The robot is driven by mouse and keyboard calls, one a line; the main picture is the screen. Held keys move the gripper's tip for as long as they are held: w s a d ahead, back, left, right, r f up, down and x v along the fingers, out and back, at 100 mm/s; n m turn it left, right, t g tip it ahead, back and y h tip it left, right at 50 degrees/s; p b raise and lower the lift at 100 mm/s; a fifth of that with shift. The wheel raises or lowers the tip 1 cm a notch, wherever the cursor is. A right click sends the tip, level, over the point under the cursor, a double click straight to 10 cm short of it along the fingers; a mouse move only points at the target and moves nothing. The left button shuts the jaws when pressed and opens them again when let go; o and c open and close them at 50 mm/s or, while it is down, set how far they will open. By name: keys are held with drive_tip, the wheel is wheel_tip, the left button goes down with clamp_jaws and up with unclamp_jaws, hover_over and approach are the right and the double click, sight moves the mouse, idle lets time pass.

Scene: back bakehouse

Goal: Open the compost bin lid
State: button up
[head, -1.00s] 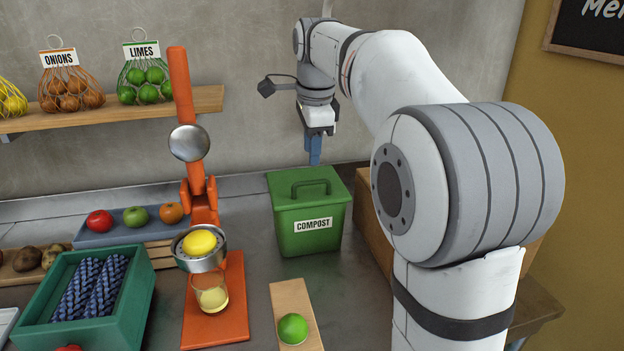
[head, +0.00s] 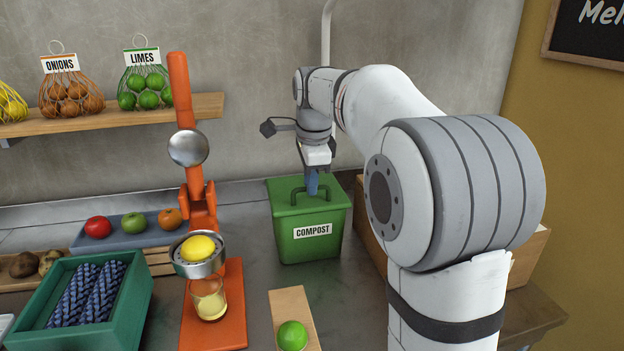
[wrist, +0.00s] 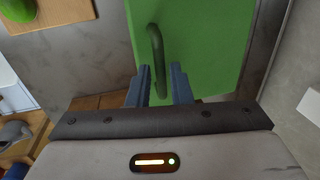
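The green compost bin (head: 310,249) stands on the counter with its lid (head: 283,190) closed. A green arched handle (head: 297,197) rises from the lid's top. My gripper (head: 312,190) points down at the handle, its blue fingertips at handle height. In the wrist view, the handle (wrist: 156,48) runs in between the two fingers of my gripper (wrist: 160,70). The fingers are apart, one on each side, with a small gap visible. The green lid (wrist: 205,45) fills the area beyond them. In the head view, the fingers hide part of the handle.
An orange citrus press (head: 203,210) stands left of the bin, with a glass (head: 209,300) under it. A small board (head: 292,305) with a lime (head: 292,336) lies in front. A wooden crate (head: 372,235) stands close on the bin's right.

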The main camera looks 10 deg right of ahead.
clamp_jaws()
drive_tip(key=shift+r, duration=0.1)
